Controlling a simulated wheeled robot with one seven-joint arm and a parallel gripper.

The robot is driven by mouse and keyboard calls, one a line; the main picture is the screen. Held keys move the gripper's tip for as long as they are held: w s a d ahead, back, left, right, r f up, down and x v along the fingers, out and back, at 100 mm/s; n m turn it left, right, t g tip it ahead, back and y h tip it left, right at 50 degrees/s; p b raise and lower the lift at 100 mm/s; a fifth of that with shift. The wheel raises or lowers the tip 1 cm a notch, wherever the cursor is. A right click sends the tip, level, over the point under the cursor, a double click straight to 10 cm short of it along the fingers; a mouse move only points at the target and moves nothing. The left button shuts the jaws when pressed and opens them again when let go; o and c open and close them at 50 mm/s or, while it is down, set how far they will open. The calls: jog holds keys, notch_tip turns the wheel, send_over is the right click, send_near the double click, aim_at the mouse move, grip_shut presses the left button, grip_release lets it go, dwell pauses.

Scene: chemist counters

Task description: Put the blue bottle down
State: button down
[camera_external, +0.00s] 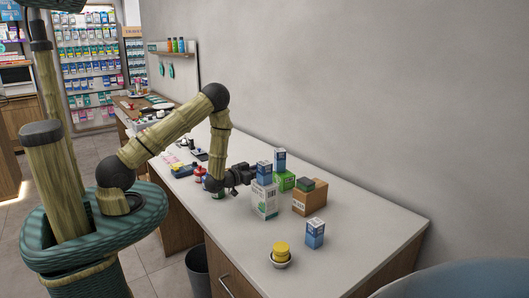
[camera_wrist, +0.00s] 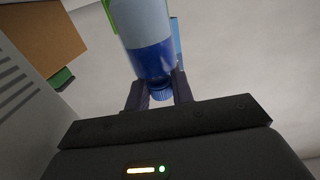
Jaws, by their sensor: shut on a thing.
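The blue bottle (camera_external: 264,174) is beside the tips of my gripper (camera_external: 251,174), over the white-and-green box (camera_external: 264,201) on the counter. In the wrist view the blue bottle (camera_wrist: 142,25) has a light upper area and a deep blue band, with its ribbed cap between the fingers of my gripper (camera_wrist: 159,92). My gripper is shut on it near the cap. The wrist picture looks upside down, so the bottle appears roughly upright. I cannot tell whether its base touches the box.
The white counter (camera_external: 365,233) has free room at the front right. A brown box (camera_external: 309,202), a green box (camera_external: 284,181) and another blue item (camera_external: 280,160) are close behind the bottle.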

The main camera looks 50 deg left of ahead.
jog(key=shift+r, duration=0.1)
notch_tip(320, 180, up, 24)
jog(key=w+d+r+m+h+b, duration=0.1)
jog(key=d+r+b, duration=0.15)
jog(key=d, duration=1.35)
jog(key=s+d+m+h+b, duration=0.15)
jog(key=s+d, duration=0.25)
jog(key=d, duration=0.5)
jog(key=s+d+n+h+b, duration=0.1)
jog(key=s+d+b, duration=0.15)
jog(key=d, duration=0.65)
jog(key=s+d+f+m+h+b, duration=0.2)
jog(key=s+d+f, duration=0.1)
jog(key=s+d, duration=1.15)
notch_tip(320, 180, down, 17)
jog(key=shift+s+a+f+g, duration=0.2)
jog(key=shift+a+g, duration=0.05)
jog(key=shift+g, duration=0.15)
